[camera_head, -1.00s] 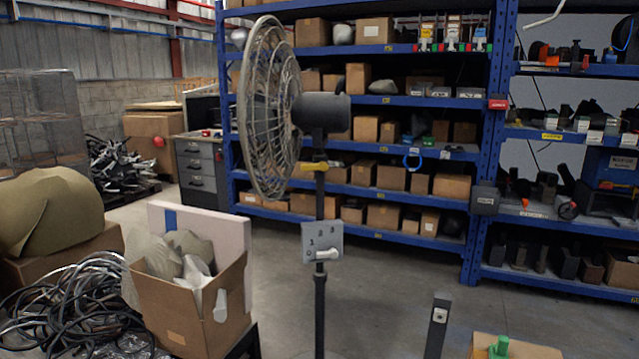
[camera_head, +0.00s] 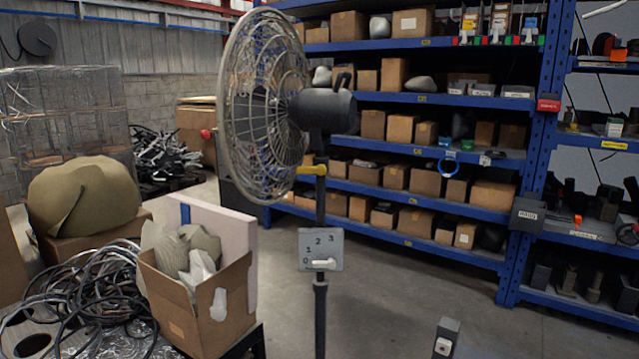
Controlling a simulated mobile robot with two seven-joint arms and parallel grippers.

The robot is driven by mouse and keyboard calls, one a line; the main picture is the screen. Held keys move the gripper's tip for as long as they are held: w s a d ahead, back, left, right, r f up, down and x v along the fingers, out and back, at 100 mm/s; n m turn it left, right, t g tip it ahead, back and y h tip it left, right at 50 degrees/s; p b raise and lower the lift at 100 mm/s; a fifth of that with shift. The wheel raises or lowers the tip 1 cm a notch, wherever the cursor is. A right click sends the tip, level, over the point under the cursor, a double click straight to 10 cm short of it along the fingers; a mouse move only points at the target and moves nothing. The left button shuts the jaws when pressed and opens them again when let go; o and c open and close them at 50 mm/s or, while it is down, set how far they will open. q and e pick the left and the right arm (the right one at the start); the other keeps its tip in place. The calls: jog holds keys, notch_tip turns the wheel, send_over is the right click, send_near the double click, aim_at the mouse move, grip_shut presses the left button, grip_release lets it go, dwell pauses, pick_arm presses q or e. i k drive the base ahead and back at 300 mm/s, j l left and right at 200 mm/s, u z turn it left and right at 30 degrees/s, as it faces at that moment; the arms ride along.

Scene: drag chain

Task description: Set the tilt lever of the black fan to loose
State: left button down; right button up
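The black fan (camera_head: 325,109) stands upright in the middle of the head view, with its round wire cage (camera_head: 264,107) facing left. A yellow lever (camera_head: 312,170) sits on the pole just below the motor housing and points roughly sideways to the left. Below it a grey panel (camera_head: 321,240) carries the marks 0, 1, 2 and 3 and a white handle (camera_head: 324,263) near its lower edge. The foot of the pole is cut off by the frame. Neither of my grippers is in view.
An open cardboard box (camera_head: 203,309) with wrapped items stands left of the pole, beside a heap of black cables (camera_head: 88,295). A blue shelf rack (camera_head: 432,247) stands behind. A grey post (camera_head: 446,337) is at the lower right. The floor between is clear.

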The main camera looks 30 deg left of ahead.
aim_at(321, 170)
jog(key=i+j, duration=0.1)
jog(key=i, duration=0.95)
